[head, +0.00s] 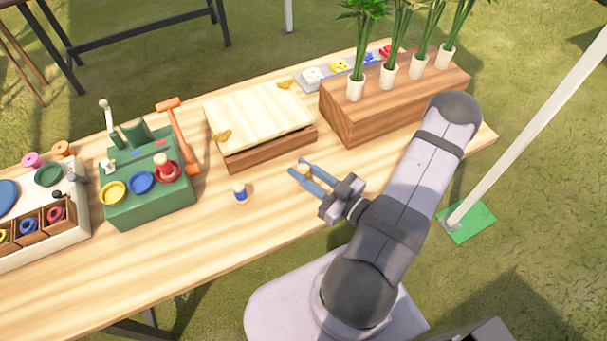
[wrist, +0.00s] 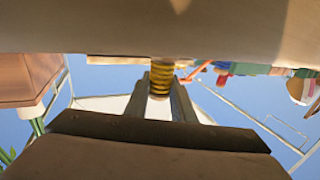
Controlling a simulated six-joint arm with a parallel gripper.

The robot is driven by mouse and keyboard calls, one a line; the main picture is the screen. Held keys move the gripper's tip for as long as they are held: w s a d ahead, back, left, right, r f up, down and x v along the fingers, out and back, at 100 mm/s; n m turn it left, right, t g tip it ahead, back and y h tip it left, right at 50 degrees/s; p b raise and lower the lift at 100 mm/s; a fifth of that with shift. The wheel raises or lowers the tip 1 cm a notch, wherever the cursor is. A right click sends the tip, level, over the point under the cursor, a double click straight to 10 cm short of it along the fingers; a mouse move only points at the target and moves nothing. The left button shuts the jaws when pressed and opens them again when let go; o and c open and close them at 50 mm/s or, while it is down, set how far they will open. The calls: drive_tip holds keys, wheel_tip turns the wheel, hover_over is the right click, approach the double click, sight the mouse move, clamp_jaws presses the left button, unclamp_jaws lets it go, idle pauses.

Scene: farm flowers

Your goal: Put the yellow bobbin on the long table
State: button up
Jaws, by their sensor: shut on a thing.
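My gripper (head: 305,173) is at the middle of the long wooden table (head: 130,262), in front of the planter box. Its blue-grey fingers are shut on the yellow bobbin (wrist: 162,76), which shows yellow thread between the fingertips (wrist: 162,95) in the wrist view. In the head view only the pale wooden top of the bobbin (head: 303,168) shows clearly. The bobbin is roughly upright. I cannot tell whether its end touches the tabletop.
A wooden box with a pale lid (head: 258,118) lies behind and left. A planter box (head: 390,100) with potted plants is at back right. A green bench with coloured dishes (head: 150,205) and a white tray (head: 75,235) stand left. The table's front is clear.

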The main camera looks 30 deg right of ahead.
drive_tip(key=shift+f, duration=0.95)
drive_tip(key=shift+f, duration=0.2)
drive_tip(key=o, duration=1)
drive_tip(key=shift+s+r, duration=0.1)
drive_tip(key=shift+r, duration=0.1)
drive_tip(key=shift+b+v, duration=1.55)
drive_tip(key=shift+v, duration=4.35)
